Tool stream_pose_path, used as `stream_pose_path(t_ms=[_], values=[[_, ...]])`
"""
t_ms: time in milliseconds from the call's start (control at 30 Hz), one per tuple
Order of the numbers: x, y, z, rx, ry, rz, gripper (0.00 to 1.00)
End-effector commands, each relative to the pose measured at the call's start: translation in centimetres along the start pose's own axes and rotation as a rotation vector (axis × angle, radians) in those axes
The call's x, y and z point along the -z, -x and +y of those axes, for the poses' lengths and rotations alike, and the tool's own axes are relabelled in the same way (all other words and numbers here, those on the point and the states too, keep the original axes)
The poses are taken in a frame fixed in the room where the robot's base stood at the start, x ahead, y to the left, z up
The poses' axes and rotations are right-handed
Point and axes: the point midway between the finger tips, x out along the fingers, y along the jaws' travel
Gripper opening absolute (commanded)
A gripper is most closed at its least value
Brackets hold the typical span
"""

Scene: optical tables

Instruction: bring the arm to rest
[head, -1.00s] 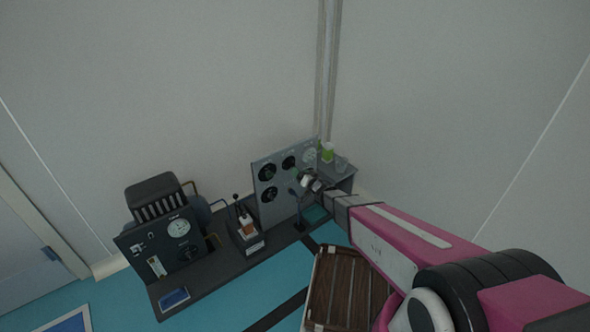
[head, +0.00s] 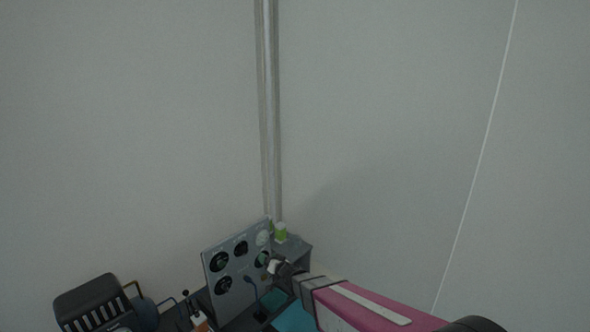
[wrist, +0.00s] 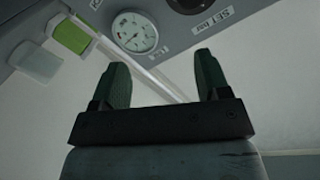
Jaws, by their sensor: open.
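My gripper (wrist: 160,78) shows in the wrist view with its two dark green fingers spread apart and nothing between them. In the head view my pink arm reaches in from the lower right, and my gripper (head: 268,262) is at its far end, small, close to the grey instrument panel (head: 228,284). The panel's gauge (wrist: 134,32) lies beyond the fingers in the wrist view. Any contact between gripper and panel cannot be told.
A green-and-white container (head: 281,232) stands on a grey box (head: 293,249) beside the panel; its green part (wrist: 72,37) also shows in the wrist view. Bare walls fill the upper view.

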Motion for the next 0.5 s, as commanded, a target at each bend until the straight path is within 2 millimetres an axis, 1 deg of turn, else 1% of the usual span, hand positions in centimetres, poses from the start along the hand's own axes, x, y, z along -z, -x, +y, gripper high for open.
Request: stream_pose_path(t_ms=[33,167,200,267,300,367,400,467,500], values=[[1.6,1.0,1.0,-0.070,0.019,-0.001,0.69],[4.9,3.7,4.5,-0.279,0.069,-0.039,0.69],[5.8,4.7,5.6,-0.345,0.082,-0.059,0.69],[7.2,6.5,7.1,-0.444,0.097,-0.097,0.69],[8.0,7.9,8.0,-0.508,0.105,-0.128,0.69],[9.1,10.0,9.3,-0.599,0.111,-0.182,0.69],[9.7,11.5,10.0,-0.656,0.112,-0.221,0.69],[10.5,13.9,10.8,-0.734,0.108,-0.290,0.69],[11.0,15.6,11.3,-0.780,0.103,-0.337,0.69]])
